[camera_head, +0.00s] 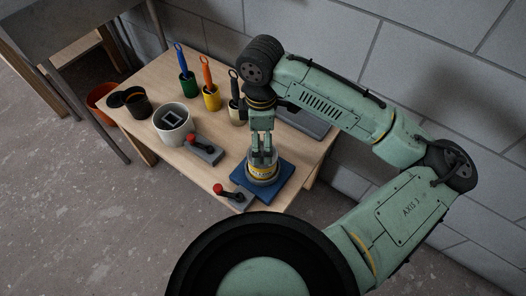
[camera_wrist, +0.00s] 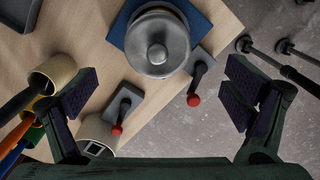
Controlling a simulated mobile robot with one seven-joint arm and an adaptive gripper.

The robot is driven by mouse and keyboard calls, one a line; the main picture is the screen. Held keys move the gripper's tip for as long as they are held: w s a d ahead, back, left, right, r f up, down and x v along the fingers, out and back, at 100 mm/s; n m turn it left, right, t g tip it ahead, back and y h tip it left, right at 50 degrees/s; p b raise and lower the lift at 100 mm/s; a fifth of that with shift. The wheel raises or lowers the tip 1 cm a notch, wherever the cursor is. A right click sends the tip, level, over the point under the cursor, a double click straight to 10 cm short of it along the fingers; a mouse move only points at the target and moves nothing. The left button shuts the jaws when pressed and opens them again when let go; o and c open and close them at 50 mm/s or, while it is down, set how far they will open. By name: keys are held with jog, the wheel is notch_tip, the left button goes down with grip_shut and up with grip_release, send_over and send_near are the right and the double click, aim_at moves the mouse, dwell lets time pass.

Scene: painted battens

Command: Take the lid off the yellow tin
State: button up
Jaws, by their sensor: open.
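The yellow tin (camera_head: 262,178) stands on a blue square mat (camera_head: 283,168) near the front right corner of the wooden table. A round metal lid with a knob (camera_wrist: 157,52) sits on it, seen from above in the wrist view. My gripper (camera_head: 263,156) points down just over the tin in the head view and partly hides its top. In the wrist view my gripper (camera_wrist: 160,88) has its two dark-padded fingers wide apart with nothing between them. The lid lies beyond the fingertips, toward the top of that picture.
Two grey blocks with red-knobbed levers (camera_head: 205,150) (camera_head: 234,194) stand close to the tin. A white pot (camera_head: 173,123), a black cup (camera_head: 136,103) and green (camera_head: 188,84), yellow (camera_head: 211,98) and beige (camera_head: 237,112) cups with handled tools stand farther left. A grey tray (camera_head: 310,124) lies behind my gripper.

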aim_at(262, 152)
jog(key=shift+w+a+f+p, duration=0.1)
jog(key=shift+f+p, duration=0.1)
jog(key=shift+f, duration=1.2)
jog(key=shift+a+f+p, duration=0.1)
jog(key=shift+f+p, duration=0.1)
jog(key=shift+f, duration=1.15)
jog(key=shift+c, duration=0.2)
jog(key=c, duration=1.8)
jog(key=shift+c, duration=0.8)
